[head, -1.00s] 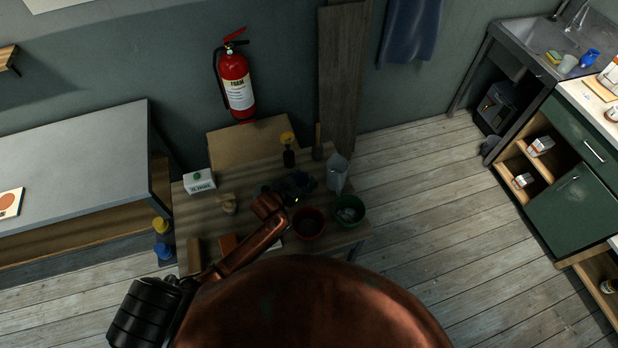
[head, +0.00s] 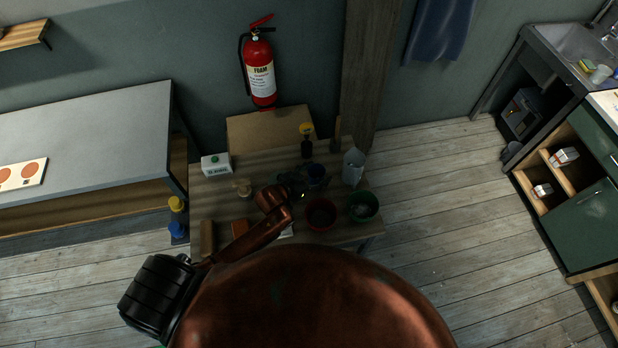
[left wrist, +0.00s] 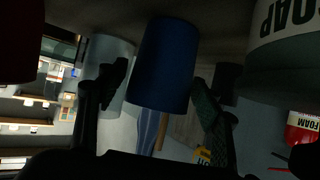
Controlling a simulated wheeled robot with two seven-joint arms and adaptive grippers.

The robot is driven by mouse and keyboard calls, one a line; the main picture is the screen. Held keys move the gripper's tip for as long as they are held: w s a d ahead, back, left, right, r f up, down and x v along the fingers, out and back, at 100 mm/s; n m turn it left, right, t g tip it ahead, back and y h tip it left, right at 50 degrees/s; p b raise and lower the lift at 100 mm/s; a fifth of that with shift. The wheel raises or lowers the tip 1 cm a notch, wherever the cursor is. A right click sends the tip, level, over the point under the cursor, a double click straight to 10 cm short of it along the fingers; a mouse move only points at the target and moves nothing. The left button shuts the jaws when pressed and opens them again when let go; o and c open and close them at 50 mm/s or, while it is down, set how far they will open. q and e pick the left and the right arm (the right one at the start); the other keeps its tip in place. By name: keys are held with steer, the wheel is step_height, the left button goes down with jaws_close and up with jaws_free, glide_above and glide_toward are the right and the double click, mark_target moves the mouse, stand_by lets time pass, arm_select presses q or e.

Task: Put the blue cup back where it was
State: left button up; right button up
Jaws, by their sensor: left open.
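The blue cup (head: 316,174) stands on the small wooden table (head: 265,163), just right of my left gripper (head: 303,185). In the left wrist view the blue cup (left wrist: 163,65) looms close and appears upside down, in front of and between the two spread fingers of the left gripper (left wrist: 160,80). The gripper is open. I cannot tell whether a finger touches the cup. My copper-coloured arm hides part of the near table edge. My right gripper is not in view.
Close by on the table are a red bowl (head: 321,214), a green bowl (head: 362,207), a pale jug (head: 353,166), a dark bottle with a yellow top (head: 306,141) and a white carton (head: 216,164). A fire extinguisher (head: 260,70) hangs behind.

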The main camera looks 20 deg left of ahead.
mark_target(310, 177)
arm_select(q)
steer(key=v, duration=0.7)
steer(key=shift+s, duration=0.1)
